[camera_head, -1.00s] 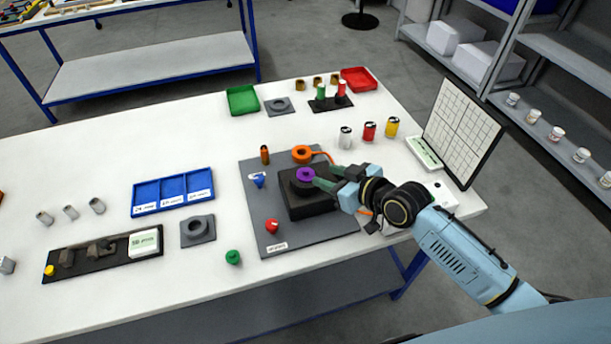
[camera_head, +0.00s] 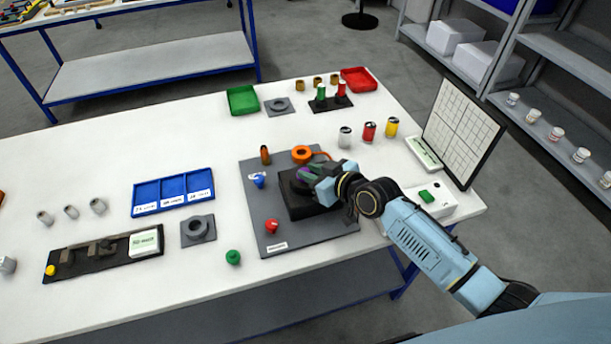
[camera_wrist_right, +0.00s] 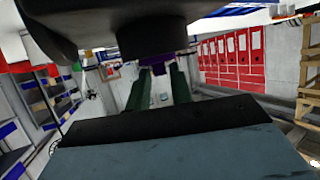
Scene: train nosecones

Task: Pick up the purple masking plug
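The purple masking plug (camera_head: 303,174) sits on the black block (camera_head: 295,207), which stands on a grey mat. Whether the fingers touch the plug cannot be told. My left gripper is not in view.
A blue plug (camera_head: 259,181), a red plug (camera_head: 272,226) and a brown cylinder (camera_head: 265,155) stand on the grey mat (camera_head: 300,238). A green-buttoned white box (camera_head: 440,203) is right of the block. A blue tray (camera_head: 172,192) lies left.

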